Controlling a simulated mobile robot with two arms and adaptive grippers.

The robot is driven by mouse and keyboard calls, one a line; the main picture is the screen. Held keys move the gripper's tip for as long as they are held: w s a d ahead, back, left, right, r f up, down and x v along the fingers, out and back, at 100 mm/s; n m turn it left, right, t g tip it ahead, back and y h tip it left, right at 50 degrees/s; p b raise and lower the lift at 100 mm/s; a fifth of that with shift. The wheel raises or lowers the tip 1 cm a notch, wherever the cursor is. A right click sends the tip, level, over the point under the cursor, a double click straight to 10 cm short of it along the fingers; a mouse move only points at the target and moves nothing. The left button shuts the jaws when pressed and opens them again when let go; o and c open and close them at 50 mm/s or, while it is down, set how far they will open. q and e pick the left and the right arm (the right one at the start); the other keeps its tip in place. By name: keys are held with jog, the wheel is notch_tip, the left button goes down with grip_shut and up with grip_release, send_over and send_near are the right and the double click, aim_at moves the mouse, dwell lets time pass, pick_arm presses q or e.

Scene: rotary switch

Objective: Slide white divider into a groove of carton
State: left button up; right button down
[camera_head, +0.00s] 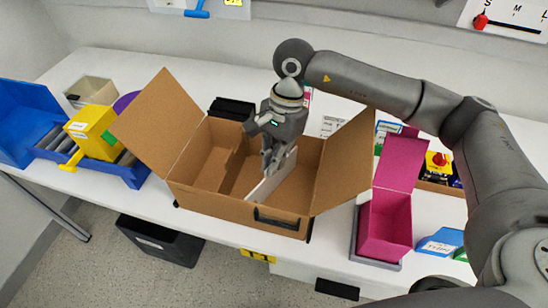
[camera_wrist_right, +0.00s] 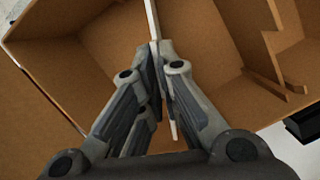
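The open brown carton (camera_head: 235,201) stands in the middle of the table with its side flaps spread. A thin white divider (camera_head: 268,187) stands on edge inside it, right of centre, running from front to back. My right gripper (camera_head: 272,165) reaches down from above into the carton and is shut on the divider. In the right wrist view the divider (camera_wrist_right: 152,18) passes between the closed fingers (camera_wrist_right: 160,75). A brown notched strip (camera_wrist_right: 270,40) shows inside the carton there. Whether the divider sits in a groove is hidden. My left gripper is out of view.
A magenta box (camera_head: 385,222) stands right of the carton. A yellow box (camera_head: 92,132) on a blue tray (camera_head: 125,172) is at the left. A black item (camera_head: 232,108) lies behind the carton. A dark bin (camera_head: 160,240) is below the table edge.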

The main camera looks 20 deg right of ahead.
jog(key=shift+f, duration=0.15)
jog(key=c, duration=1.6)
grip_release()
jog(key=shift+c, duration=0.2)
jog(key=shift+r, duration=0.2)
jog(key=b+v, duration=0.1)
jog(key=v, duration=1.1)
jog(key=shift+b, duration=0.4)
